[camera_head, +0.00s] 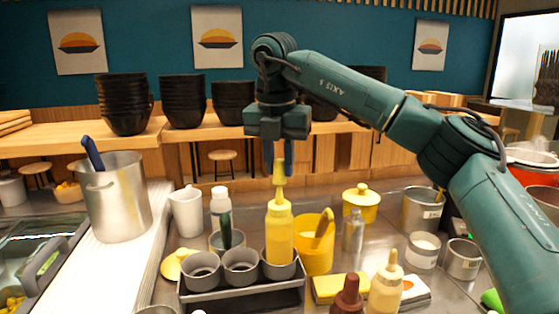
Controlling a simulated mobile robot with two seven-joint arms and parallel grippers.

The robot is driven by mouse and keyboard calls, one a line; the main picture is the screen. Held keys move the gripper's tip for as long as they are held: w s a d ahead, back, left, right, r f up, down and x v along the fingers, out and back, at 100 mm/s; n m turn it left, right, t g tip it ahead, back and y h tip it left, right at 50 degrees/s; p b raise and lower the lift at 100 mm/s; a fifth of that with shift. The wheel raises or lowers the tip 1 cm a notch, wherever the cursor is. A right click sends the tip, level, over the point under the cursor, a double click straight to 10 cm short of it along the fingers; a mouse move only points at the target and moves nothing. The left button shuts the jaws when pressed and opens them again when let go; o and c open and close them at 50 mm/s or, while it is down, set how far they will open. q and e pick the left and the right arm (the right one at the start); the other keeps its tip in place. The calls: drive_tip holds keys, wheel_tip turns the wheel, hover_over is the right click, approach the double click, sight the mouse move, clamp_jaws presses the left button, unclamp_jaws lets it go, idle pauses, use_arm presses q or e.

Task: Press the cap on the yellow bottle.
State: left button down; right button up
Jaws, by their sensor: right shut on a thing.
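The yellow bottle (279,232) stands upright in the right-hand cup of a grey three-cup rack (242,292). A yellow cap (279,172) with a narrow lower part is directly above the bottle and in line with it. The fingers partly hide the cap's top. My left gripper is not in view.
A yellow container (316,248) stands close to the bottle's right. A white bottle (220,205) and a steel pot (115,205) are to the left. A brown bottle (348,296) and a cream bottle (386,288) stand at the front right. Black bowls (183,100) are stacked behind.

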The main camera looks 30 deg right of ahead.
sight(280, 186)
drive_tip(key=shift+f+b, duration=0.8)
drive_tip(key=shift+f, duration=0.45)
drive_tip(key=shift+f, duration=0.15)
drive_tip(key=shift+f+b, duration=0.35)
drive_tip(key=shift+f, duration=0.1)
drive_tip(key=shift+f, duration=0.15)
drive_tip(key=o, duration=1.3)
